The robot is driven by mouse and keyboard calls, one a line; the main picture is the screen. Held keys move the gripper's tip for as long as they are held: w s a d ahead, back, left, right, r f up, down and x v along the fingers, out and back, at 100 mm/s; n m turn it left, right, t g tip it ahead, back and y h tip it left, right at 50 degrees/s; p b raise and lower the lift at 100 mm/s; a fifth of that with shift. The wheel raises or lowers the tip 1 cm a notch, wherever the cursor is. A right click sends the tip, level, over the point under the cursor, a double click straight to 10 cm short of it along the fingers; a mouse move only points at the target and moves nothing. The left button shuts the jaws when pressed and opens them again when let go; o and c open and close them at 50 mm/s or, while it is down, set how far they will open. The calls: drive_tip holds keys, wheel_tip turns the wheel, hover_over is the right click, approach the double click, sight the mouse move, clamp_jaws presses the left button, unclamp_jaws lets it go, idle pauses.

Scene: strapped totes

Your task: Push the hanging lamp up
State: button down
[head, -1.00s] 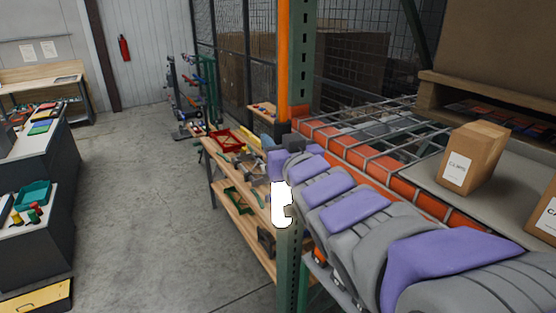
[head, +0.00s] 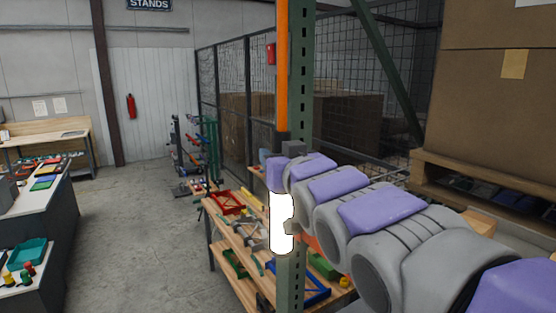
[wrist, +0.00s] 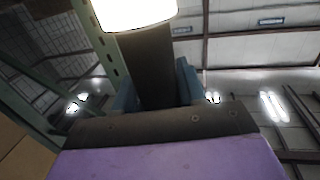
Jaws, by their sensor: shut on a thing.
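The hanging lamp shows as a bright white glowing tube (head: 282,222) in front of the green rack upright, below the end of my arm. Its glowing end also shows at the top of the wrist view (wrist: 135,12), joined to a dark handle (wrist: 147,65). My gripper (wrist: 155,90) has its two blue-grey fingers on either side of this handle and is shut on it. In the head view the gripper (head: 290,150) is small and partly hidden by my purple and grey arm. The grip contact itself is not clear there.
A wooden workbench (head: 258,232) with tools lies beyond and below. A pallet (head: 480,190) with large cartons is at right. Open concrete floor (head: 150,230) lies to the left.

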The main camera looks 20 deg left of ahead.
drive_tip(key=shift+r, duration=0.45)
drive_tip(key=c, duration=1)
unclamp_jaws()
drive_tip(key=shift+o, duration=1.3)
drive_tip(key=shift+f, duration=0.2)
drive_tip(key=b+v, duration=0.2)
drive_tip(key=v, duration=1.5)
drive_tip(key=shift+f, duration=0.25)
